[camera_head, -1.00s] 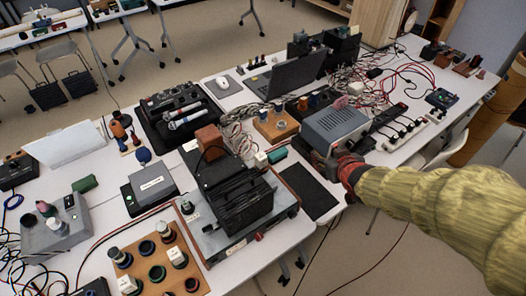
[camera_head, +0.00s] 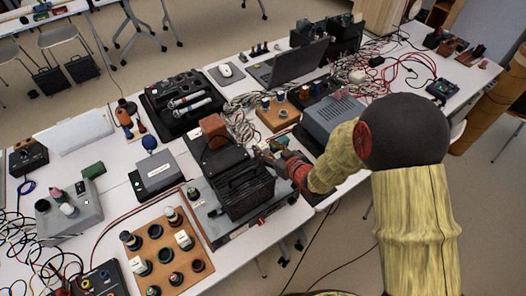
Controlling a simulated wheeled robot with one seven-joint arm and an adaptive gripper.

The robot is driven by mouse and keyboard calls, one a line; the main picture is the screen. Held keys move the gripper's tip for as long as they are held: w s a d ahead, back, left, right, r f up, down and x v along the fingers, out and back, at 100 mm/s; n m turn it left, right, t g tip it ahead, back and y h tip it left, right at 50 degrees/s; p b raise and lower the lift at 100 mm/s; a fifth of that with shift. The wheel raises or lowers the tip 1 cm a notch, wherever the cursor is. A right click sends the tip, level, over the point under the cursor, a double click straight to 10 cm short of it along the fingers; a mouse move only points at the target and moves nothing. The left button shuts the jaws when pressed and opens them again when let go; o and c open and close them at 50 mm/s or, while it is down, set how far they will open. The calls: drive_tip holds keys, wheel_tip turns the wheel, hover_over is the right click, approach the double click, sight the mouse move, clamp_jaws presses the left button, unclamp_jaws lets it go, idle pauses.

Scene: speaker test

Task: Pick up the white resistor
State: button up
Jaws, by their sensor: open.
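Several small white blocks could be the white resistor; I cannot tell which it is. Two white blocks, one (camera_head: 184,240) and another (camera_head: 138,267), stand on the wooden board (camera_head: 205,254) at the bottom. A small pale block (camera_head: 282,141) shows just behind my gripper, partly hidden by it. My gripper (camera_head: 264,149) is open, at the right side of the black ribbed device (camera_head: 245,192). It looks empty and apart from the blocks on the wooden board. Its fingertips are small and hard to make out.
A grey metal box (camera_head: 333,117) stands right of my gripper, partly behind my arm. A brown block (camera_head: 213,125) sits behind the black device. A laptop (camera_head: 290,68) and tangled cables stand farther back. A grey box (camera_head: 155,173) lies to the left.

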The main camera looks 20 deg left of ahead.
sight(264, 146)
drive_tip(key=shift+x, duration=1.6)
drive_tip(key=shift+w+d+f, duration=0.1)
drive_tip(key=shift+d+f, duration=0.05)
drive_tip(key=shift+c, duration=1.2)
clamp_jaws()
